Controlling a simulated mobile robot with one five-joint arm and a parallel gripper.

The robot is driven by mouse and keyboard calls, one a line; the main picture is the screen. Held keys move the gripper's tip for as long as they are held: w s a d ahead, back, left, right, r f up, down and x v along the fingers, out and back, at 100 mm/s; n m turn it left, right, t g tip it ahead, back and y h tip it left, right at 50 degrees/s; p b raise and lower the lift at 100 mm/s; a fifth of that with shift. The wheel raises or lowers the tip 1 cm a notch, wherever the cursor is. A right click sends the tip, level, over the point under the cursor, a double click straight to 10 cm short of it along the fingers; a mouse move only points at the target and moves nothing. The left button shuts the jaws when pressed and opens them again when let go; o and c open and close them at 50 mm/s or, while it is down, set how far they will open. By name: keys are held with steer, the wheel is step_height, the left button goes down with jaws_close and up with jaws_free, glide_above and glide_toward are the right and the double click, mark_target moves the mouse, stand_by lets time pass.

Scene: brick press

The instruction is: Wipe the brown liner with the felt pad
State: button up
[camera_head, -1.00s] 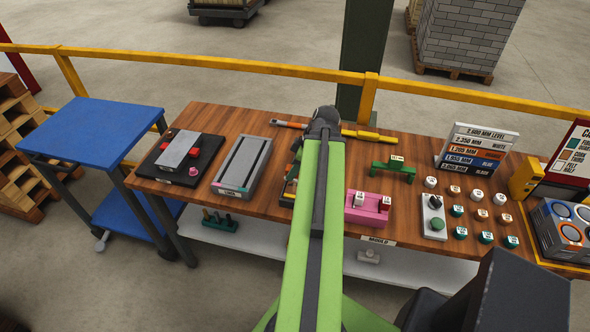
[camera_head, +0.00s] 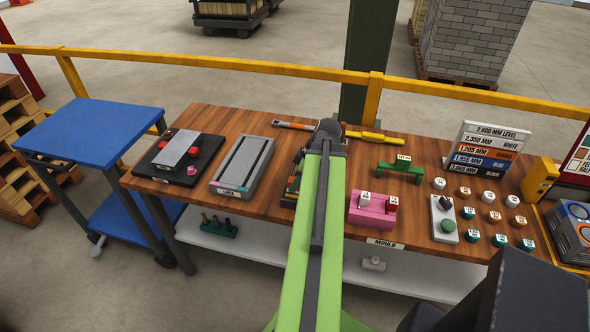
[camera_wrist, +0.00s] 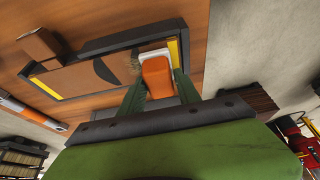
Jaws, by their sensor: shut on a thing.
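My gripper (camera_wrist: 160,88) has its two green fingers shut on an orange-topped pad with a pale rim (camera_wrist: 156,74), which I take to be the felt pad. The brown liner (camera_wrist: 70,82) lies in a dark-framed tray with yellow strips at its ends. The pad is over the tray's right end in the wrist view; whether it touches the liner I cannot tell. A dark, curved patch (camera_wrist: 104,71) and a small bristly tan spot show on the liner to the pad's left. In the head view my arm hides the pad and most of the tray.
A brown block (camera_wrist: 40,44) is beside the tray. On the wooden bench (camera_head: 330,218) are a grey grooved mould (camera_head: 243,166), a dark plate with red knobs (camera_head: 158,172), a pink block (camera_head: 372,208), a green bracket (camera_head: 400,170) and several small caps. A yellow rail runs behind.

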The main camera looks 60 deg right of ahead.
steer(key=shift+w+d, duration=0.25)
steer(key=shift+d, duration=0.55)
steer(key=shift+w+d, duration=0.25)
steer(key=shift+d, duration=0.55)
steer(key=shift+a, duration=0.1)
steer(key=shift+a+f, duration=0.1)
steer(key=shift+a, duration=0.2)
steer(key=shift+s+a, duration=0.3)
steer(key=shift+a, duration=0.5)
steer(key=shift+s+a, duration=0.3)
steer(key=shift+a, duration=0.5)
step_height(320, 180, up, 4)
steer(key=p, duration=0.4)
steer(key=shift+s+d+r, duration=0.1)
steer(key=shift+s+r, duration=0.05)
steer(key=shift+r, duration=0.1)
step_height(320, 180, up, 3)
steer(key=p, duration=0.3)
steer(key=shift+r+p, duration=0.2)
steer(key=shift+p, duration=0.1)
steer(key=shift+f, duration=0.1)
step_height(320, 180, down, 6)
steer(key=b, duration=0.6)
